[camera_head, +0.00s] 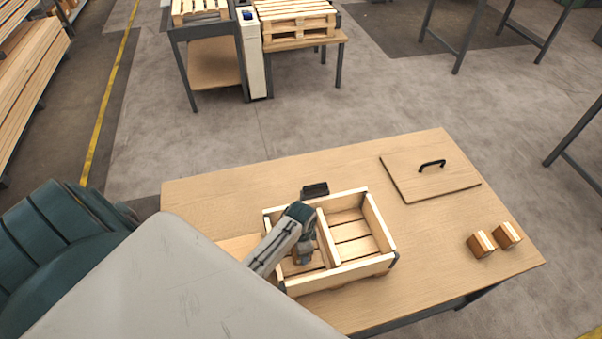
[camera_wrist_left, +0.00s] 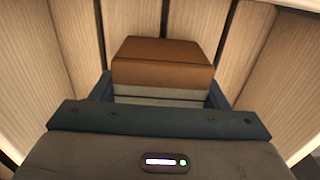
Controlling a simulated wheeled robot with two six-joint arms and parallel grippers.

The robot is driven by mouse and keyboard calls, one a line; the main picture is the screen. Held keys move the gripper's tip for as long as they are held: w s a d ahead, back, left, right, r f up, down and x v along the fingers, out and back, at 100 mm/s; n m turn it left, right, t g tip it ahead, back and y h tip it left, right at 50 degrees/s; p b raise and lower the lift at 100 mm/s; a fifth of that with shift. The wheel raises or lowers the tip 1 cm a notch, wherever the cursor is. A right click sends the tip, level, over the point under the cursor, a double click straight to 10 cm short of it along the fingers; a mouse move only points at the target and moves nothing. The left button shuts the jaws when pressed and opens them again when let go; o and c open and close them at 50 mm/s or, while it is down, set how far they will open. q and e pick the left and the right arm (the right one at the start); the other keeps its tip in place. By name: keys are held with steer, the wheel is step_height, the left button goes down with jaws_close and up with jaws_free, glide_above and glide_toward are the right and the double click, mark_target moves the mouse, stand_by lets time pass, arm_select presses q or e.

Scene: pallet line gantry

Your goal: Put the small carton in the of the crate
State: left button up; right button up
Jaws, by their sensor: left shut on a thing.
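The wooden crate (camera_head: 342,275) stands on the table, with a divider (camera_head: 328,240) splitting it into a left and a right compartment. My left gripper (camera_head: 305,257) reaches down into the left compartment. In the left wrist view it is shut on a small brown carton (camera_wrist_left: 163,65), with slatted crate walls (camera_wrist_left: 275,60) around it. I cannot tell whether the carton touches the crate floor. The right compartment looks empty. My right gripper is not in view.
Two small brown blocks (camera_head: 480,244) (camera_head: 507,235) sit at the table's right end. A flat wooden lid (camera_head: 415,185) with a black handle lies at the back right. A small black object (camera_head: 315,189) is just behind the crate. The tabletop (camera_head: 430,265) right of the crate is clear.

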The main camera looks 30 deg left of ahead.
arm_select(q)
steer(key=o, duration=1)
steer(key=shift+o, duration=1.4)
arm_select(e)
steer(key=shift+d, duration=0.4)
arm_select(q)
steer(key=shift+r, duration=0.35)
step_height(320, 180, up, 11)
steer(key=b, duration=0.3)
steer(key=shift+r, duration=0.25)
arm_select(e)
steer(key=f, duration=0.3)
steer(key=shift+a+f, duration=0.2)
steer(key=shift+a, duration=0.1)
